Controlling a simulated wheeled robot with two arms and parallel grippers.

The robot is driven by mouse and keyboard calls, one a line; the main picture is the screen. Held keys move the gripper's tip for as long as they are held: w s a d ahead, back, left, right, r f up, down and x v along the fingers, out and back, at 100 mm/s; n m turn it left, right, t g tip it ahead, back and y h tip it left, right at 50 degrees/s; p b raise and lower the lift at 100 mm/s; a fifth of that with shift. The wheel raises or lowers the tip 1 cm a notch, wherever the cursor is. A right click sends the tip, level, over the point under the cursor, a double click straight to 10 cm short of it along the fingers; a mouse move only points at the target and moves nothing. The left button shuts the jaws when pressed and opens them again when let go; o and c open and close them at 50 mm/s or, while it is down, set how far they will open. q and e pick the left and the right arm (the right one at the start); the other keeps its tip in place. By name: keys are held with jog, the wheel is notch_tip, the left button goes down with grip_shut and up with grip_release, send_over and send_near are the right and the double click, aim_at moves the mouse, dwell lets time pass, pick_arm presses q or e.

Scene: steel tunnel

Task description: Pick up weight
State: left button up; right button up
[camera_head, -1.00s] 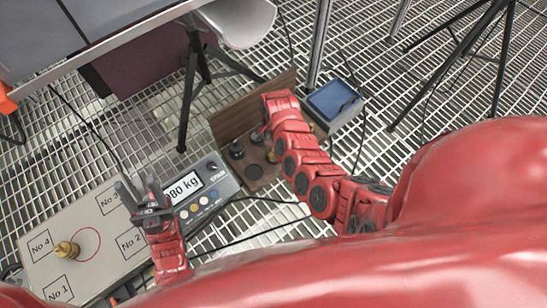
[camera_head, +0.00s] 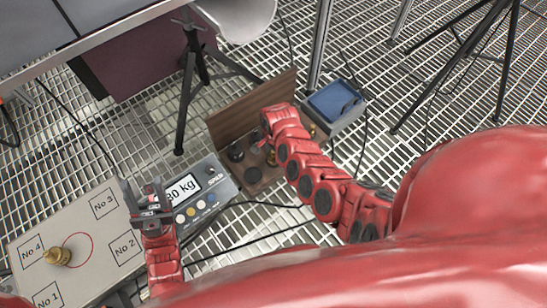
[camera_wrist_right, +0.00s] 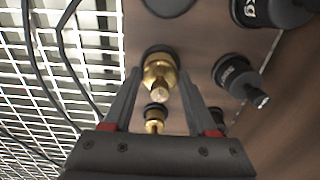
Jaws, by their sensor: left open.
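A brass weight (camera_wrist_right: 159,76) stands in the wooden weight box (camera_wrist_right: 205,45), seen from above in the right wrist view. My right gripper (camera_wrist_right: 160,72) is open, with its fingers on either side of this weight; I cannot tell if they touch it. A smaller brass weight (camera_wrist_right: 155,119) sits nearer the palm. Black weights (camera_wrist_right: 238,77) stand to the right. My left gripper (camera_head: 148,197) is open and empty above the scale's edge. Another brass weight (camera_head: 57,256) stands on the scale platform (camera_head: 95,265).
The scale display (camera_head: 183,188) lies between the platform and the box. The box's raised wooden lid (camera_head: 245,108) is at its back. A blue-topped container (camera_head: 335,100) stands right of it. Black stand legs (camera_head: 190,85) and loose cables cross the grating floor.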

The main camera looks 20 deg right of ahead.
grip_shut()
jog(key=shift+r, duration=0.15)
